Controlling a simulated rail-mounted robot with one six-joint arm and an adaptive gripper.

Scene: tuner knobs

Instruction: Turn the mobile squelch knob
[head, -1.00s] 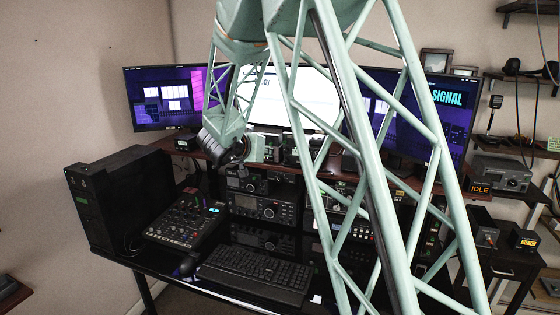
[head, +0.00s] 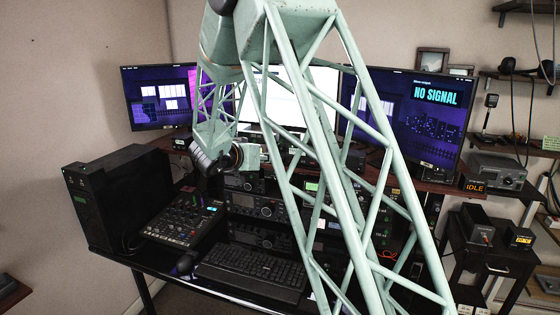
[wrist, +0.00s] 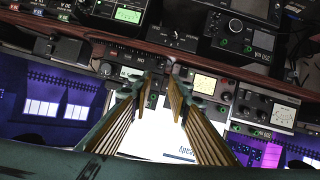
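I cannot tell which control is the mobile squelch knob; labels are too small to read. Stacked radios with knobs and lit displays stand mid-desk, including a radio (head: 256,205) in the head view. In the wrist view, a device with a cream meter (wrist: 203,84) and small knobs lies just right of my fingertips. A radio with a green display (wrist: 128,14) is at the upper left. My gripper (wrist: 160,80) has its two tan-padded fingers apart with nothing between them. The fingers hide part of the equipment behind them.
A keyboard (head: 252,272), mouse (head: 184,264) and mixer (head: 182,219) lie on the desk. A black computer case (head: 88,208) stands left. Monitors, including the NO SIGNAL screen (head: 436,96), stand behind on a shelf.

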